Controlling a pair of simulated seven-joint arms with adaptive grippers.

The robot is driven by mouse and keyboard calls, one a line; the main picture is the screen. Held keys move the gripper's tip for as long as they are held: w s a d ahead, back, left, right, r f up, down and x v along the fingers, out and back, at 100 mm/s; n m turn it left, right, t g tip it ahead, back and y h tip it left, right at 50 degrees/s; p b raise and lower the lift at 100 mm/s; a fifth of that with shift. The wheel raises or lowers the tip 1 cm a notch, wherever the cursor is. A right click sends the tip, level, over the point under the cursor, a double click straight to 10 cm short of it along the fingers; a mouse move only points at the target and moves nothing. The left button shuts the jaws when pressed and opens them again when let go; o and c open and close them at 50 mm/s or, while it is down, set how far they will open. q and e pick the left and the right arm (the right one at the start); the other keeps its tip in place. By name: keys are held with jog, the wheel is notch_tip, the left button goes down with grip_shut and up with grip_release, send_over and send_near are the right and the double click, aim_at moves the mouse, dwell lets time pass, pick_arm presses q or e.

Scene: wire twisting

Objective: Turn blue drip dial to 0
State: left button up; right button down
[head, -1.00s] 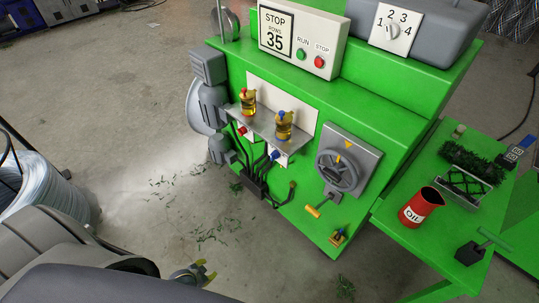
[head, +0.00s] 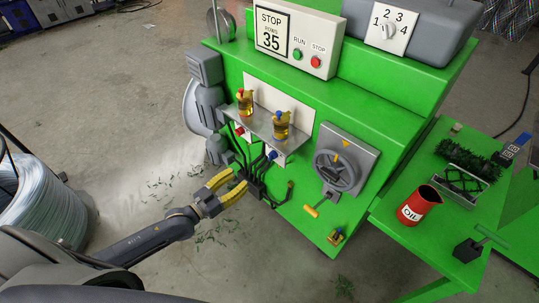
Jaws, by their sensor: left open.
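A blue knob (head: 272,155) sits on a small white plate under the metal shelf on the green machine's front. An oil bottle with a blue cap (head: 281,125) stands on the shelf above it. I cannot read any dial marking at this size. My left gripper (head: 239,181) has yellow fingers, apart and empty. It is below and left of the blue knob, in front of the black tubes, and does not appear to touch the knob. My right gripper is not in view.
A red knob (head: 239,131) and a red-capped bottle (head: 245,102) are left of the blue ones. Black tubes (head: 257,185) hang below the shelf. A handwheel (head: 337,172) is to the right. A red oil can (head: 419,205) stands on the green side table.

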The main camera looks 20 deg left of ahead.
aim_at(269, 156)
pick_arm(q)
jog(key=x, duration=1.7)
jog(key=shift+o, duration=0.2)
jog(key=shift+a, duration=0.1)
grip_shut()
